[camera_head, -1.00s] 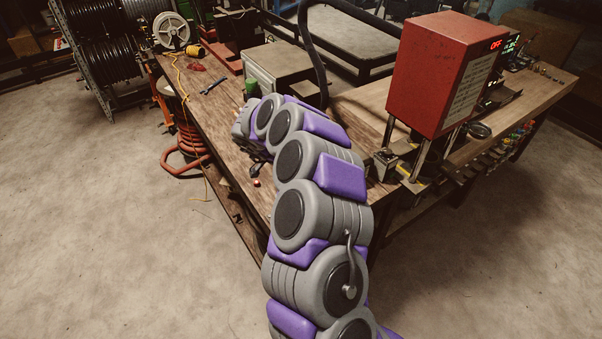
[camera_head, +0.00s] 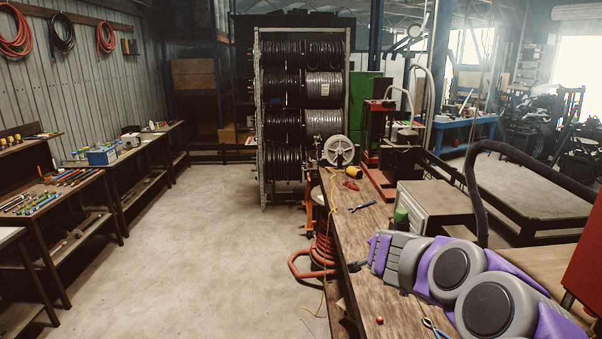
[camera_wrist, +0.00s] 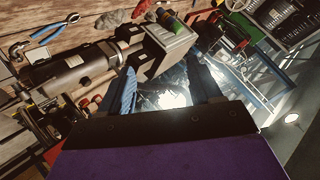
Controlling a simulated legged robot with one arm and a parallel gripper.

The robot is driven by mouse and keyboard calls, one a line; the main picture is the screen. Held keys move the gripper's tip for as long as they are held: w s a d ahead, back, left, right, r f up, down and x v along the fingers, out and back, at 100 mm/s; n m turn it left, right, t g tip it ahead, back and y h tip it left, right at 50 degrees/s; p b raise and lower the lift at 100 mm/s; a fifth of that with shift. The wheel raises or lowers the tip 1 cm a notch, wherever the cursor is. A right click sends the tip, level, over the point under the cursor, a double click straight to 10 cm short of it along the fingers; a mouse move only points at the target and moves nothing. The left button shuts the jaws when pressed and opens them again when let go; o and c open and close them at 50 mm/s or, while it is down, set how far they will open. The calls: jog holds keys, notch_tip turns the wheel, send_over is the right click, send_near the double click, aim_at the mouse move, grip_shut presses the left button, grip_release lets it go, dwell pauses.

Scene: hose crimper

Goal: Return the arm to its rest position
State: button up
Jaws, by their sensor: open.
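My grey and purple arm stretches in from the lower right of the head view, low over the wooden workbench (camera_head: 365,290). Its gripper end (camera_head: 366,258) points left over the bench; the fingers are hard to make out there. In the wrist view my gripper (camera_wrist: 160,72) shows two blue fingers spread apart. Nothing is between them but distant background and a bright light. The arm hides part of the bench's right side.
A hose rack (camera_head: 302,120) stands behind. The floor (camera_head: 215,235) on the left is clear.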

jog(key=s+a+r+n+t+y+b, duration=0.1)
jog(key=s+a+r+n+y+b, duration=0.2)
jog(key=a, duration=0.5)
jog(key=s+a+r+n+t+y+b, duration=0.1)
jog(key=s+a+r+n+y, duration=0.2)
jog(key=a, duration=0.5)
jog(key=s+a+f+n+g+y+b, duration=0.2)
jog(key=s+a+f+n, duration=0.15)
jog(key=s, duration=0.35)
jog(key=s+a+f+n+g+y+b, duration=0.2)
jog(key=s+a+f+n+y, duration=0.15)
jog(key=s+a, duration=0.2)
jog(key=s+d+f+n+g+h+b, duration=0.1)
jog(key=s+d+f+g+h+b, duration=0.15)
jog(key=s+f, duration=0.55)
jog(key=s+d+f+g+h+b, duration=0.15)
jog(key=s+f+g, duration=0.3)
jog(key=s, duration=0.65)
jog(key=s+d+f+g+h+b, duration=0.1)
jog(key=s+d+f+h, duration=0.1)
jog(key=s+d, duration=0.3)
jog(key=s+d+f+m+g+h+b, duration=0.1)
jog(key=s+d+f, duration=0.4)
jog(key=s, duration=0.5)
jog(key=shift+s+d+f+g+h+b, duration=0.15)
jog(key=shift+s+d+g+h+b, duration=0.2)
jog(key=shift+g, duration=0.45)
jog(key=shift+w, duration=0.1)
